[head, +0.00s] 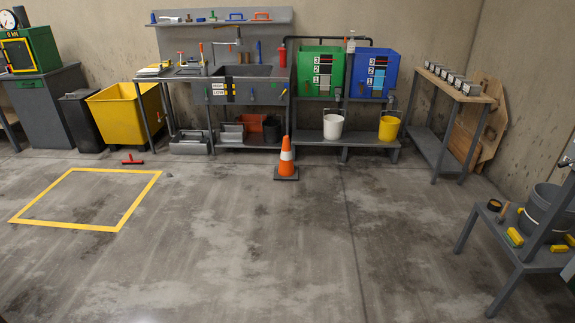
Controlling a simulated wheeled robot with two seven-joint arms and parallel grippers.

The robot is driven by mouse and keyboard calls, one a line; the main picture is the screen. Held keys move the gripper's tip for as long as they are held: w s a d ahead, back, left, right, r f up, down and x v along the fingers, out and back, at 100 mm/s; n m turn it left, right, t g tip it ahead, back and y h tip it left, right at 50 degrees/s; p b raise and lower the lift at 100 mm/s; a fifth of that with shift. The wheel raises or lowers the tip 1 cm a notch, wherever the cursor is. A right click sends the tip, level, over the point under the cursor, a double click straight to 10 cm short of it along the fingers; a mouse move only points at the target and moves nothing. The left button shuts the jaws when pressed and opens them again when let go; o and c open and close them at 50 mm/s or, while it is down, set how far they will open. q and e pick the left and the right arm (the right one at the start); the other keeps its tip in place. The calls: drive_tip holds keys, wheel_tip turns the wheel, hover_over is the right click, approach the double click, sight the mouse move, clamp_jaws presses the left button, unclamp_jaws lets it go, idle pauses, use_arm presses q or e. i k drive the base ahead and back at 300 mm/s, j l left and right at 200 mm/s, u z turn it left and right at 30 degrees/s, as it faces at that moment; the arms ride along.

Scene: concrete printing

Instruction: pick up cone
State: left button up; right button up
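An orange traffic cone (286,158) with a white band and a dark square base stands upright on the concrete floor, a little right of the middle of the head view. It is in front of the grey sink bench and apart from it. Neither of my grippers shows in the head view, and nothing is seen holding the cone.
A grey sink bench (245,92) stands behind the cone, with a low grey shelf (350,141) bearing buckets to its right. A yellow tub (122,113) and a yellow floor outline (93,229) are left. A grey stand (545,258) is front right. The middle floor is clear.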

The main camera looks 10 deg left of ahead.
sight(286, 171)
drive_tip(key=i+j+u, duration=0.3)
drive_tip(key=i, duration=0.6)
drive_tip(key=i+u, duration=0.35)
drive_tip(key=i, duration=2.8)
drive_tip(key=i+j+z, duration=0.1)
drive_tip(key=i+z, duration=0.35)
drive_tip(key=i+j+z, duration=0.25)
drive_tip(key=i+z, duration=0.15)
drive_tip(key=i+j+z, duration=0.45)
drive_tip(key=i, duration=0.1)
